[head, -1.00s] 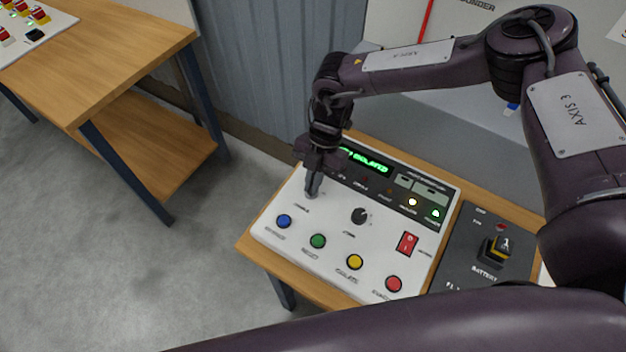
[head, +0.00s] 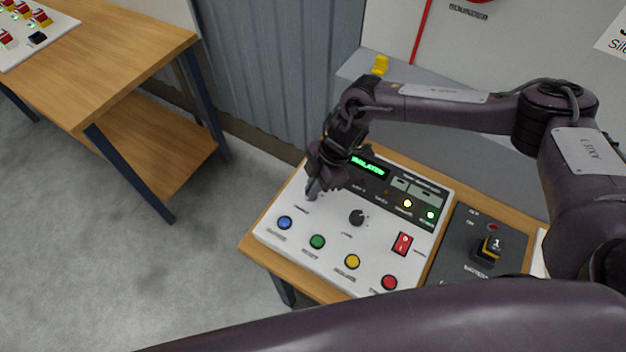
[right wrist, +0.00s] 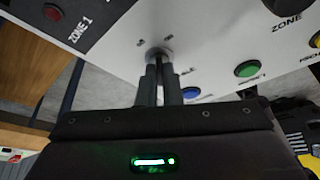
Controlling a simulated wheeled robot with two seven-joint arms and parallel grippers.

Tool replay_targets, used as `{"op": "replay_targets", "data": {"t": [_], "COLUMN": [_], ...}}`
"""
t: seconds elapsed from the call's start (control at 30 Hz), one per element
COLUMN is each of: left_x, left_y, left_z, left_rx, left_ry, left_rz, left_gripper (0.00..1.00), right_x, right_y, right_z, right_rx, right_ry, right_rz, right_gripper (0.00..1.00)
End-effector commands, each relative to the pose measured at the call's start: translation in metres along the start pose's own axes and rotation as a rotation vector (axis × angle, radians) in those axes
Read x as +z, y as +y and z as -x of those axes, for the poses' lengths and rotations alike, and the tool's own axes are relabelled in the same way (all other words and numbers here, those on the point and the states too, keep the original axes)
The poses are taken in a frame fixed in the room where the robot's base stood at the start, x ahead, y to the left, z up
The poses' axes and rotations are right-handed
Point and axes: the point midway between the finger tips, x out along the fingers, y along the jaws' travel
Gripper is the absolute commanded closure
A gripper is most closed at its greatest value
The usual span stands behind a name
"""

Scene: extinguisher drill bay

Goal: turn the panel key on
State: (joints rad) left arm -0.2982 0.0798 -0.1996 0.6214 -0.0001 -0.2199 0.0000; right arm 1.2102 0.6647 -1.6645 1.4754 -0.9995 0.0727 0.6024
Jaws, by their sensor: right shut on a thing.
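The white control panel (head: 285,242) lies on a wooden table. My right gripper (head: 312,193) is at the key switch near the panel's upper left corner, fingertips down at the panel face. In the right wrist view the two fingers (right wrist: 159,80) are close together, shut on the panel key (right wrist: 158,54), whose round metal collar shows at the fingertips. The fingers hide most of the key, and I cannot read its position marks. My left gripper is not in view.
The panel also has a black knob (head: 358,217), a red switch (head: 402,244), several coloured buttons and a lit green display (head: 368,166). A dark battery panel (head: 465,262) lies to the right. Another wooden table (head: 110,60) stands at the upper left, with bare floor below.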

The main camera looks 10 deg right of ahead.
Motion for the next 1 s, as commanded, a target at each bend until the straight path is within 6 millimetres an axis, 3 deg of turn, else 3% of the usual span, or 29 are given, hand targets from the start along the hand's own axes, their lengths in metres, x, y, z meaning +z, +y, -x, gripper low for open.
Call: {"op": "replay_targets", "data": {"t": [0.1,0.5,1.0], "left_x": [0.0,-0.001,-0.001], "left_y": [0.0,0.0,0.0], "left_z": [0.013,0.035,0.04], "left_rx": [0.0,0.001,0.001], "left_ry": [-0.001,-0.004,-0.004], "left_rz": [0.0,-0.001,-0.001], "left_gripper": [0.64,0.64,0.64], "right_x": [-0.001,-0.001,-0.001], "right_y": [-0.001,-0.002,-0.001], "right_z": [0.004,0.002,0.001], "right_rx": [0.04,0.139,0.173], "right_ry": [0.002,0.001,0.002], "right_rz": [-0.101,-0.336,-0.408], "right_gripper": [1.0,1.0,1.0]}}
